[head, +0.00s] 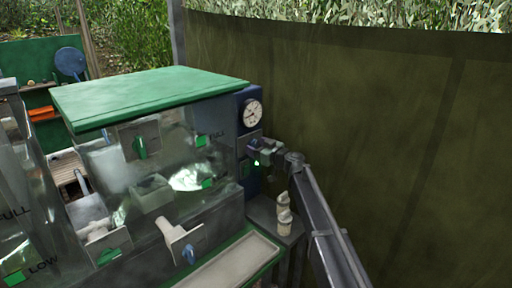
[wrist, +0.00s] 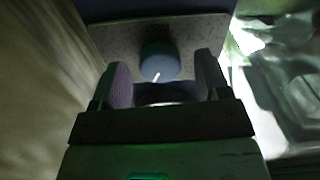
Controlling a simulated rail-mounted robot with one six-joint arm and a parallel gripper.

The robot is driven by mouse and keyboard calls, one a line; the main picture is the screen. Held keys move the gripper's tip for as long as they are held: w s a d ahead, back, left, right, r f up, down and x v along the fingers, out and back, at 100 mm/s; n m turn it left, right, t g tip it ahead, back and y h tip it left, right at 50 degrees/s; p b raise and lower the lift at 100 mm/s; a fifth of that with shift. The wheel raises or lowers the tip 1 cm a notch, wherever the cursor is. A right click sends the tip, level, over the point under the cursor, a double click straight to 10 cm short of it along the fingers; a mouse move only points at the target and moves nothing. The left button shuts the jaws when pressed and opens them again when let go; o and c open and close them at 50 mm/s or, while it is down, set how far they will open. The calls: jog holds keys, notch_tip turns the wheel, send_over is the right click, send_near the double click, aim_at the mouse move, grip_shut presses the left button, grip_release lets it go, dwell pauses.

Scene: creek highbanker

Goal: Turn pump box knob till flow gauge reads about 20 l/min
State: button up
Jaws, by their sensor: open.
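The pump box (head: 250,180) is a dark blue upright box at the right end of the clear tank. The flow gauge (head: 252,113) is a white round dial on its upper part; its reading is too small to tell. The pump box knob (wrist: 160,62) is a round blue-grey knob with a white pointer mark, on a grey plate (wrist: 205,28). My gripper (wrist: 164,85) is open, with one finger to each side of the knob's near edge. I cannot tell whether the fingers touch it. In the head view my gripper (head: 256,147) is at the box below the gauge and hides the knob.
The clear tank (head: 215,125) with a green lid (head: 150,95) stands left of the pump box. A dark green tarp wall (head: 400,120) closes the right and back.

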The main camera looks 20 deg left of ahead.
jog(key=shift+w+a, duration=0.2)
jog(key=shift+a, duration=0.15)
jog(key=c, duration=0.9)
jog(key=shift+m, duration=0.3)
jog(key=m, duration=0.5)
jog(key=shift+s, duration=0.1)
jog(key=m, duration=0.5)
jog(key=shift+m, duration=0.4)
jog(key=m, duration=1.1)
jog(key=shift+r, duration=0.1)
